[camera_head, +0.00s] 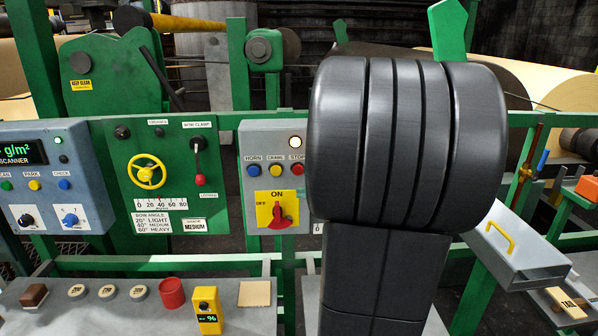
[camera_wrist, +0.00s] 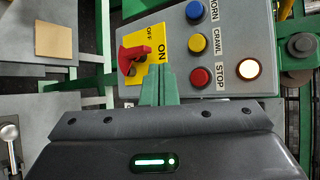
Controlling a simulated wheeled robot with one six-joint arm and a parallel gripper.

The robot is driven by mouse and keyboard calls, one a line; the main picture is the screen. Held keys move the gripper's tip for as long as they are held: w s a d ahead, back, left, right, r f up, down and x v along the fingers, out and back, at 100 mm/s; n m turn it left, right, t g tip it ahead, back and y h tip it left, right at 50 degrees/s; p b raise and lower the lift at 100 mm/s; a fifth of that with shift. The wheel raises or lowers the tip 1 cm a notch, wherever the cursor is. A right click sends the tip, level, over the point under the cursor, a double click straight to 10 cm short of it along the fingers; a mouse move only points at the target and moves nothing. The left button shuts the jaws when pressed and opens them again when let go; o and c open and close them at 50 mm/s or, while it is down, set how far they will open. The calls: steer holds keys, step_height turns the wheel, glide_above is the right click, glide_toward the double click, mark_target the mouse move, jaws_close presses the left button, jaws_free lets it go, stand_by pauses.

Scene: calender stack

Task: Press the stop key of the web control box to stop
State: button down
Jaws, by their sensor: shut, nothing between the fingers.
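The web control box (camera_head: 258,155) is a grey panel left of my dark arm in the head view. Its red stop key (camera_head: 297,169) is at the right end of a row with the yellow crawl key (camera_head: 278,170) and blue horn key (camera_head: 254,170). The stop key also shows in the wrist view (camera_wrist: 200,77). My gripper (camera_wrist: 158,72) is shut and empty, its green fingertips in front of the box, between the red rotary switch (camera_wrist: 132,57) and the stop key in the picture. Whether they touch the box is unclear. The head view hides the fingertips.
A round lamp (camera_wrist: 249,69) on the box glows white beside the stop key. The rotary switch sits on a yellow plate (camera_head: 263,199) marked ON and OFF. Left of the box is a green panel (camera_head: 192,178) with a yellow handwheel (camera_head: 147,172) and a red-tipped lever (camera_head: 199,166).

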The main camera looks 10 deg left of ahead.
steer(key=p, duration=0.2)
glide_toward(295, 174)
steer(key=shift+w+a+f, duration=0.25)
steer(key=shift+a+f, duration=0.2)
steer(key=shift+a, duration=0.3)
steer(key=shift+w+a+f, duration=0.25)
steer(key=shift+a+f, duration=0.25)
steer(key=shift+a, duration=0.25)
steer(key=shift+w+a+f, duration=0.25)
steer(key=shift+a+f, duration=0.2)
steer(key=shift+a, duration=0.3)
steer(key=shift+w, duration=0.1)
steer(key=shift+w+a, duration=0.1)
steer(key=shift+w, duration=0.15)
steer(key=shift+w+a, duration=0.15)
steer(key=shift+w, duration=0.35)
stand_by(0.9)
stand_by(0.4)
steer(key=shift+s+d+b, duration=0.25)
steer(key=shift+s+b, duration=0.25)
steer(key=shift+s, duration=0.4)
